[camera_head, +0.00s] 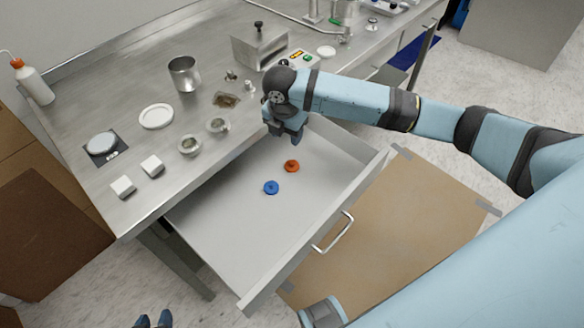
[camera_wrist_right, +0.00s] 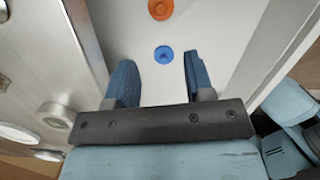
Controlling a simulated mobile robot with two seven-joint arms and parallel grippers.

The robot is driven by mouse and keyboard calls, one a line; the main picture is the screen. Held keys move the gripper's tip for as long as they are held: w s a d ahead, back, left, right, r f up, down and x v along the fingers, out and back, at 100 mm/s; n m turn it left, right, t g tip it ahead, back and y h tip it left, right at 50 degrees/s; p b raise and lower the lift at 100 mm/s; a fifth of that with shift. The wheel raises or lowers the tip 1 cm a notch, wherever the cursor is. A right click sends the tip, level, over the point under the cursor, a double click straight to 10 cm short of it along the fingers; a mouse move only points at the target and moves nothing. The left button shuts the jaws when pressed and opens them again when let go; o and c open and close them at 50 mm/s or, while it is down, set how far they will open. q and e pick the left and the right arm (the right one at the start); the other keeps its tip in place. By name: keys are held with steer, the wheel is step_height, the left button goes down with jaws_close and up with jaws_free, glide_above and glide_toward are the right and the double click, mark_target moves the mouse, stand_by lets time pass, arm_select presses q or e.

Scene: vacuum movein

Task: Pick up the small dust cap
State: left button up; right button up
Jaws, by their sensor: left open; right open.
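Two round caps lie on the floor of the open drawer: a blue cap (camera_head: 271,187) and an orange cap (camera_head: 292,166). They look close in size in the head view; I cannot tell for sure which is the small dust cap. My right gripper (camera_head: 287,136) is open and empty over the drawer's back, near the bench edge. In the right wrist view the blue cap (camera_wrist_right: 163,54) appears between and beyond the fingertips (camera_wrist_right: 160,72), with the orange cap (camera_wrist_right: 160,8) farther up. My left gripper (camera_head: 153,321) shows only its fingertips at the bottom edge, apart and empty.
The drawer (camera_head: 230,225) has low walls and a front handle (camera_head: 334,232). The steel bench (camera_head: 80,95) above it holds a steel cup (camera_head: 185,73), a white dish (camera_head: 156,116), white blocks (camera_head: 123,186) and small ring-shaped parts (camera_head: 190,145). Most of the drawer floor is bare.

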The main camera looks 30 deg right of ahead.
glide_above(292, 162)
steer(key=a, duration=0.1)
step_height(292, 162, down, 8)
steer(key=shift+s+r+b, duration=0.1)
steer(key=shift+s+b, duration=0.05)
steer(key=shift+b, duration=0.3)
steer(key=shift+d+f+b, duration=0.15)
steer(key=shift+f, duration=0.75)
steer(key=shift+d+f+b, duration=0.15)
steer(key=shift+d+f, duration=0.05)
steer(key=shift+f, duration=0.7)
steer(key=shift+d+f+b, duration=0.15)
steer(key=shift+f, duration=0.75)
jaws_close()
